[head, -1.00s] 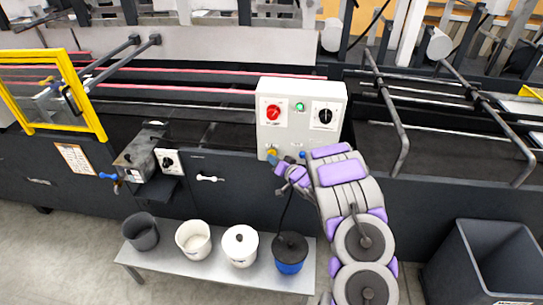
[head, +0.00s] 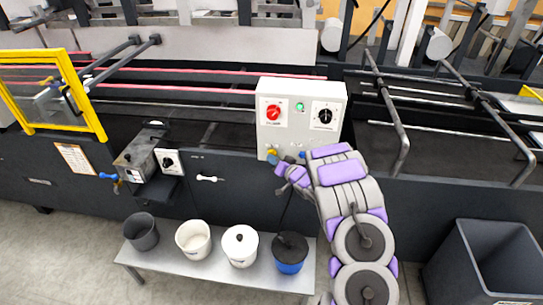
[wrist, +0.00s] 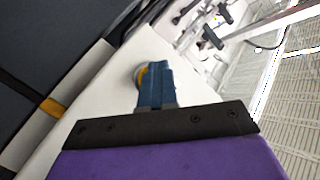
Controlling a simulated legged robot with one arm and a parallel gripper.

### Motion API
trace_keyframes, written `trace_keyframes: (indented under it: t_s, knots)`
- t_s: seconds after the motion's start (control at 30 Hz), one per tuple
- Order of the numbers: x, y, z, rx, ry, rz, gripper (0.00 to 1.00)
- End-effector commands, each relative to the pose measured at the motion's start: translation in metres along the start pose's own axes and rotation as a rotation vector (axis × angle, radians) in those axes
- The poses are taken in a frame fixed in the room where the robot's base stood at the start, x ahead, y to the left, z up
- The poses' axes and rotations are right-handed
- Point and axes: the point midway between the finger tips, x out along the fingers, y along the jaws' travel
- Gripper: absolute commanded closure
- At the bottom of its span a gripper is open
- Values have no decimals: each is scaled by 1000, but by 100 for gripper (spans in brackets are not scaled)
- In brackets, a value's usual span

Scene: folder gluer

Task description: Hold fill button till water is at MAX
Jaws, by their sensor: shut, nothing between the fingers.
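A white control box (head: 260,120) on the machine front carries a red knob (head: 273,113), a green button (head: 299,107) and a black dial (head: 325,116). Low on it are a yellow button (head: 272,155) and a blue button (head: 302,154); I cannot read which is the fill button. My gripper (head: 281,164) is shut and empty, its tips at the yellow button. In the wrist view my blue fingers (wrist: 154,82) partly cover the yellow button (wrist: 141,75); contact is hard to tell. No water level or MAX mark is readable.
A low bench (head: 190,262) below holds a grey bucket (head: 142,234), two white buckets, one open (head: 194,240) and one lidded (head: 240,246), and a blue bucket with a black lid (head: 290,252). A large dark bin (head: 485,265) stands at right. Metal rods (head: 392,115) cross the machine.

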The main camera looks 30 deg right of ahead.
Motion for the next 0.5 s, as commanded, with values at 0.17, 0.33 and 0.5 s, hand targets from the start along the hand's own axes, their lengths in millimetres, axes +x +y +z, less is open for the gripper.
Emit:
trace_keyframes:
  t_s: [0.17, 0.33, 0.5]
  knots:
    - [0, 0, 0, 0, 1, 0, 100]
    - [-2, -2, 1, 1, 1, 0, 100]
    - [-8, -6, 5, 0, 1, 0, 100]
